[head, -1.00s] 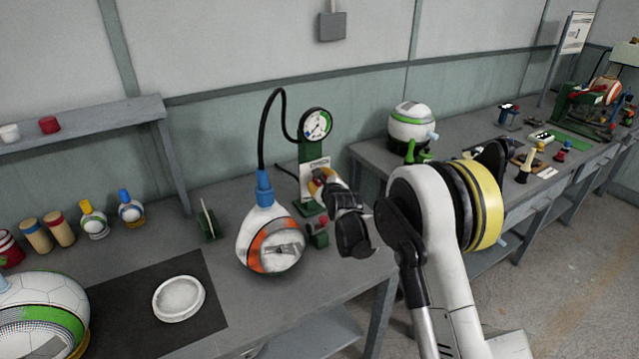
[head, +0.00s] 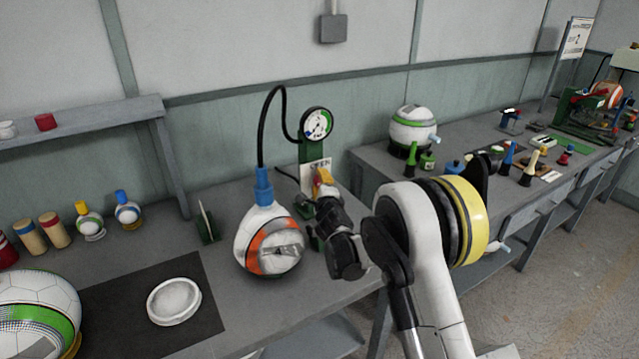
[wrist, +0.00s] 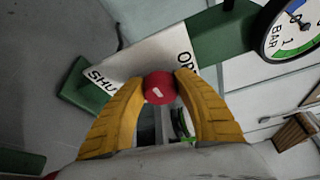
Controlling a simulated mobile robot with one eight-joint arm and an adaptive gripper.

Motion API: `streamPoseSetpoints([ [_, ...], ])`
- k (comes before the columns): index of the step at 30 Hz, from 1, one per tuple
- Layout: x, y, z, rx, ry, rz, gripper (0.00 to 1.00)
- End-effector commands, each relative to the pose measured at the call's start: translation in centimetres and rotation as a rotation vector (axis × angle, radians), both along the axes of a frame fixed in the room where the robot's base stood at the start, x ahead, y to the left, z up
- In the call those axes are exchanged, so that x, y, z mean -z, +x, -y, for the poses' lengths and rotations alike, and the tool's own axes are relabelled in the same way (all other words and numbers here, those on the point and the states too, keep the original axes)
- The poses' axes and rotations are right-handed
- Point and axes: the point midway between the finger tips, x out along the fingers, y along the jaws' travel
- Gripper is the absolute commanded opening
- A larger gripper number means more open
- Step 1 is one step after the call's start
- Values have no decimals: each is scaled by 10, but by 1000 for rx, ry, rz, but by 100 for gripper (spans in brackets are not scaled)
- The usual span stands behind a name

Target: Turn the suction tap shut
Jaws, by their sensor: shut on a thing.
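The suction tap's red ball knob (wrist: 158,88) shows in the wrist view between my gripper's two yellow fingers. My gripper (wrist: 158,92) is shut on this knob. Behind it is a white label plate (wrist: 140,62) on a green stand, with part of "SHUT" at its left and part of "OPEN" at its right. The knob lies between the two words. In the head view my gripper (head: 322,182) is in front of the plate (head: 316,166), below the round gauge (head: 316,123). The knob cannot be made out there.
A white and orange ball (head: 268,242) with a blue fitting and black hose stands just left of my gripper. A white dish (head: 174,301) lies on a dark mat at the left. A second bench with several tools stands at the right.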

Motion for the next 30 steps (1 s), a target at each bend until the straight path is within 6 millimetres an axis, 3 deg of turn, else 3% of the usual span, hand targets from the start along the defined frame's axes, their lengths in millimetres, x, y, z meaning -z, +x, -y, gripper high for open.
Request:
streamPoseSetpoints([
  [13,-1,1,0,0,-9,6,6],
  [14,-1,1,0,0,-9,6,43],
  [15,-1,1,0,0,-9,6,55],
  [16,-1,1,1,1,-9,6,60],
  [26,0,-2,1,1,-8,5,60],
  [30,-2,-18,4,0,-8,5,60],
])
